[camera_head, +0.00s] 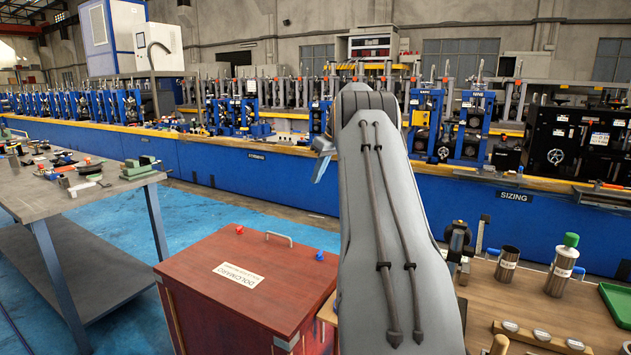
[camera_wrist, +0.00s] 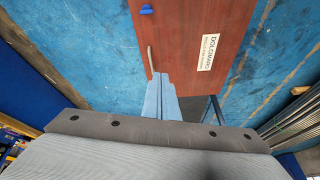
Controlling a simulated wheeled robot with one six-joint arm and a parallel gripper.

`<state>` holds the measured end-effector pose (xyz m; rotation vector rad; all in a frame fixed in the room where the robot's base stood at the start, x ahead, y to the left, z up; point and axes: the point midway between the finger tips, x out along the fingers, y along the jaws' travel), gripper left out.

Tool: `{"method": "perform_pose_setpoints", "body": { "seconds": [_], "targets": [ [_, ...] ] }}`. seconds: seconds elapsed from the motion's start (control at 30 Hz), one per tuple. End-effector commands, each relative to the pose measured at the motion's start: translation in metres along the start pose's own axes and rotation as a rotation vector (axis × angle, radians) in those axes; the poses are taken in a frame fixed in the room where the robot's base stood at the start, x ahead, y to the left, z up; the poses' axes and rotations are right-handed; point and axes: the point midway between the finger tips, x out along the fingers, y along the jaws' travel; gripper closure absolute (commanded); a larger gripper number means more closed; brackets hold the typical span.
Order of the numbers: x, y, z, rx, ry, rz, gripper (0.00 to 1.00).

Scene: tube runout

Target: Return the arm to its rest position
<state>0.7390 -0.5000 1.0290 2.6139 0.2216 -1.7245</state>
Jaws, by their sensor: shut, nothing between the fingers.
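My arm rises through the middle of the head view, its grey upper link large in front. My gripper shows in the wrist view (camera_wrist: 160,92), its two blue-grey fingers together with nothing between them. In that view the fingers overlap the near edge of a red-brown cabinet top, with a metal handle close by; I cannot tell the height between them. In the head view a small blue-grey part of my gripper (camera_head: 320,168) shows left of the arm, above and beyond the cabinet. The rest of the gripper is hidden behind the arm.
The red-brown cabinet (camera_head: 250,275) stands left of my arm with small knobs on top. A grey workbench (camera_head: 65,185) holds tools at left. A wooden bench (camera_head: 540,315) with a green-capped bottle (camera_head: 562,265) and a metal cup (camera_head: 507,264) is at right. The blue machine line (camera_head: 260,175) crosses behind.

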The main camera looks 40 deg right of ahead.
Motion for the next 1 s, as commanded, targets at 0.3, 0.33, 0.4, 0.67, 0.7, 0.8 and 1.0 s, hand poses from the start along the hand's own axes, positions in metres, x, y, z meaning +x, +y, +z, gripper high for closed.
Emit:
{"method": "perform_pose_setpoints", "body": {
  "seconds": [0.3, 0.33, 0.4, 0.67, 0.7, 0.8, 1.0],
  "targets": [
    [0.0, 0.0, 0.0, 0.0, 0.0, 0.0, 1.0],
    [0.0, 0.0, 0.0, 0.0, 0.0, 0.0, 1.0],
    [0.0, 0.0, 0.0, 0.0, 0.0, 0.0, 1.0],
    [0.015, -0.058, -0.01, 0.028, -0.045, -0.011, 1.0],
    [0.019, -0.078, -0.011, 0.039, -0.061, -0.014, 1.0],
    [0.03, -0.133, -0.007, 0.066, -0.105, -0.015, 1.0],
    [0.046, -0.244, 0.025, 0.105, -0.186, -0.002, 1.0]
  ]
}}
